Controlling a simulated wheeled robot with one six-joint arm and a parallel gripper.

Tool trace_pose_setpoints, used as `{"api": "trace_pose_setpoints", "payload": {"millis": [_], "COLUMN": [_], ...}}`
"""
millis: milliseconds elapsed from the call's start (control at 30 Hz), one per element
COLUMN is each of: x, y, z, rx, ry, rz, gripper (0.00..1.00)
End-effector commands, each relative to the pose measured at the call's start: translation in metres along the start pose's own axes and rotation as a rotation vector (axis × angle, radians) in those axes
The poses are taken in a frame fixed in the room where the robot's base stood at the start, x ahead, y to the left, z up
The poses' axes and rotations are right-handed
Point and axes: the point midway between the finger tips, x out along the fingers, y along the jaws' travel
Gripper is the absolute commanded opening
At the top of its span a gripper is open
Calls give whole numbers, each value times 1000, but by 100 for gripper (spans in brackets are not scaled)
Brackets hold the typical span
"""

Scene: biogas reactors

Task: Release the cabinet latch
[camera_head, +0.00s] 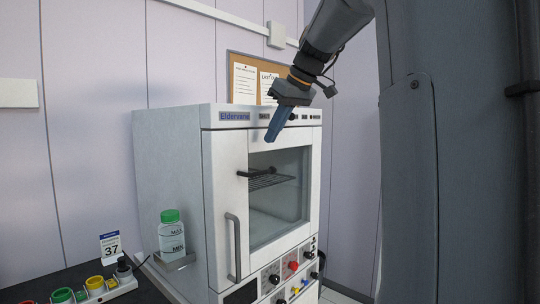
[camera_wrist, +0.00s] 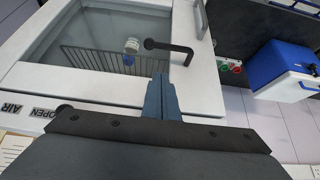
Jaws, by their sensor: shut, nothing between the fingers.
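The cabinet (camera_head: 170,160) is a white box with a glass-windowed front door (camera_head: 226,185), which looks closed. A small black bent lever, which looks like the latch (camera_head: 255,173), sits on the door frame at the window's left edge. In the wrist view the latch (camera_wrist: 165,46) lies just beyond my fingertips, with a visible gap. My gripper (camera_head: 270,138) is shut and empty, its blue fingers pointing down in front of the cabinet's upper front. In the wrist view my gripper (camera_wrist: 160,80) is over the door near the window's edge.
A grey vertical handle (camera_head: 234,247) stands out from the door's lower left. A green-capped bottle (camera_head: 171,233) sits on a side bracket. Knobs and sockets (camera_head: 293,266) fill the lower panel. A blue-and-white box (camera_wrist: 285,70) stands apart. A dark bench (camera_head: 75,280) is at lower left.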

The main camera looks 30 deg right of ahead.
Motion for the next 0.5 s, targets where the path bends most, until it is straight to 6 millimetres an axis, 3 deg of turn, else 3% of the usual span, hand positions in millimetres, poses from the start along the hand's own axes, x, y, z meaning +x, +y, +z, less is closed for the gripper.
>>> {"api": "trace_pose_setpoints", "payload": {"millis": [200,500], "x": [42,64], "y": [-1,0], "z": [1,26], "rx": [0,1], "ry": [-4,-1], "rz": [-4,-1], "gripper": [0,0]}}
